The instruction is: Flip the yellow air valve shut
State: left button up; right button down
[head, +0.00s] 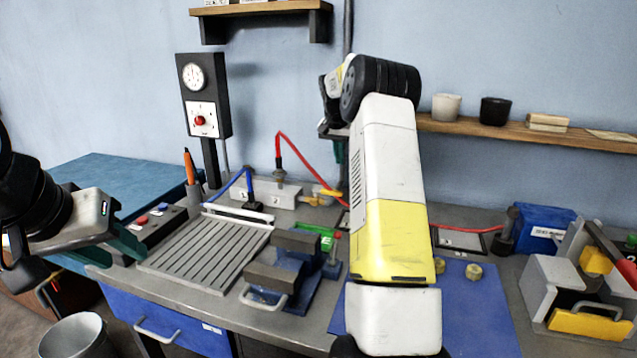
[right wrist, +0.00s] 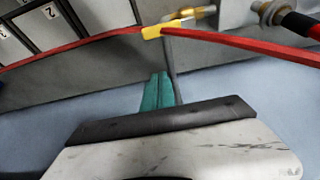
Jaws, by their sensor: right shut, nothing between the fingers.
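The yellow air valve lever (head: 330,192) sits at the right end of the pale numbered block at the back of the bench. In the right wrist view the yellow lever (right wrist: 152,32) shows beside a brass fitting (right wrist: 190,14), with the red hose crossing close by. My right gripper (head: 340,158) is above the valve in the head view, partly hidden by my arm. In the right wrist view its teal fingers (right wrist: 157,92) are together, empty, and apart from the lever in the picture. My left gripper (head: 132,228) is at the left, its fingers spread and empty.
A red hose (head: 305,163) arches over the block (head: 262,192), and a blue hose (head: 232,183) runs to its left. A gauge post (head: 205,95) stands behind. A slotted plate (head: 205,258) and a blue vise (head: 300,290) occupy the front. The blue mat (head: 480,310) has free room.

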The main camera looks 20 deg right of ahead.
aim_at(328, 192)
jog(key=x, duration=1)
jog(key=shift+s+a, duration=0.6)
jog(key=shift+s, duration=0.2)
jog(key=shift+s+a, duration=0.6)
jog(key=shift+s, duration=0.2)
jog(key=shift+a, duration=0.1)
